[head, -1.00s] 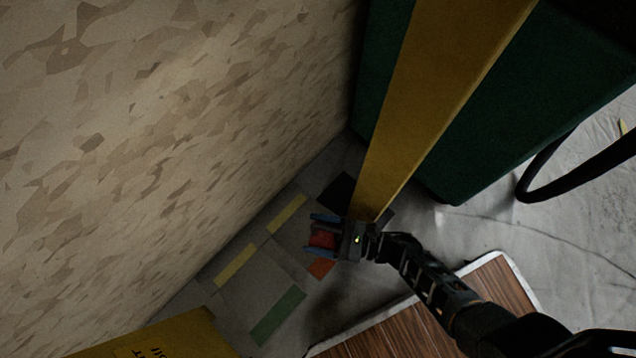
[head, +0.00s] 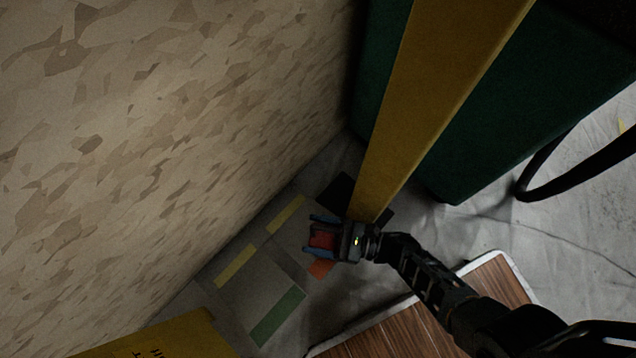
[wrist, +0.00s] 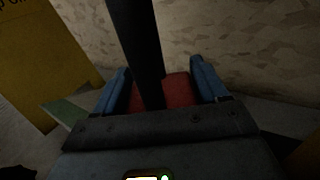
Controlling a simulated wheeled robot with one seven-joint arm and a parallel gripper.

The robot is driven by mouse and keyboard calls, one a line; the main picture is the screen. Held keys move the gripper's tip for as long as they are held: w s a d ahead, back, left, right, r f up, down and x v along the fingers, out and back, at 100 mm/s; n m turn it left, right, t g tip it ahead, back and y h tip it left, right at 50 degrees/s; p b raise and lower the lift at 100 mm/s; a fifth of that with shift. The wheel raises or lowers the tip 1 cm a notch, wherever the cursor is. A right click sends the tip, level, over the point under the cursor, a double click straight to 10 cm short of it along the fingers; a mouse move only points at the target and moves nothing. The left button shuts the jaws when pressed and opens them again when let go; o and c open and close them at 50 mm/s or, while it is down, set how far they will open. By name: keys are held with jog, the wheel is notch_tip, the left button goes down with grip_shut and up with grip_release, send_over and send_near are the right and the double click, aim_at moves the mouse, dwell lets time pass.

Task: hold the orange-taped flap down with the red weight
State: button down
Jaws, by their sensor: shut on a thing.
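My gripper (head: 323,236) is shut on the red weight (head: 322,241), with one blue finger on each side of it. In the wrist view the red weight (wrist: 178,91) sits between the blue fingers, partly hidden by a dark bar in front. The orange tape (head: 320,268) shows on the floor sheet just below the gripper in the head view, partly covered by it. I cannot tell whether the weight touches the sheet. Green tape (head: 277,317) and yellow tape strips (head: 236,266) mark other parts of the sheet nearby.
A chipboard-patterned wall (head: 180,130) stands on the left. A yellow post (head: 430,100) and a dark green block (head: 540,110) stand close behind the gripper. A wood-grained board with a pale edge (head: 400,325) lies at the front. A yellow object with lettering (head: 165,340) is at lower left.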

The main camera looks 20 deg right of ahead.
jog(key=shift+w+f, duration=0.1)
jog(key=shift+f, duration=0.45)
dwell(1.2)
jog(key=shift+c, duration=1.7)
grip_release()
jog(key=o, duration=0.3)
jog(key=shift+o, duration=0.2)
jog(key=shift+f, duration=0.15)
jog(key=v, duration=0.7)
jog(key=shift+s+d, duration=0.25)
jog(key=shift+s, duration=0.1)
